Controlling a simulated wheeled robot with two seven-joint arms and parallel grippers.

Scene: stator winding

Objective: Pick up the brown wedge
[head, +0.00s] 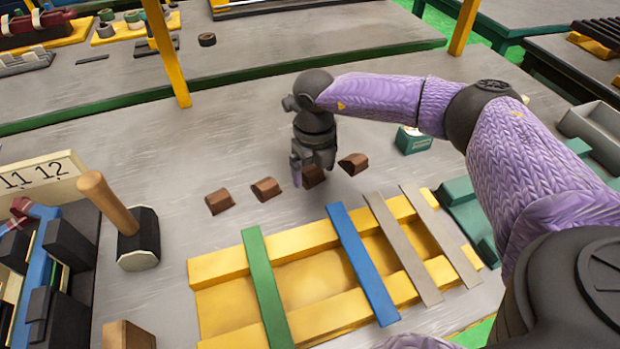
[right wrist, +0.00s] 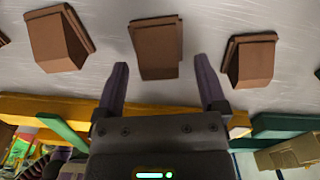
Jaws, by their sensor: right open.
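Several brown wedges lie in a slanting row on the grey table, with the leftmost wedge (head: 220,201), a second wedge (head: 265,188), a third wedge (head: 313,177) and the rightmost wedge (head: 354,163). My right gripper (head: 311,174) points down over the third wedge and partly hides it. In the right wrist view my open gripper (right wrist: 161,63) has a wedge (right wrist: 157,47) lined up between its fingertips, with nothing held. Other wedges (right wrist: 62,40) (right wrist: 250,60) lie on either side, outside the fingers. My left gripper is not in view.
A yellow frame (head: 222,262) with green, blue and grey bars lies in front of the wedges. A hammer (head: 138,238) stands at the left. A small green-and-white box (head: 413,141) sits to the right.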

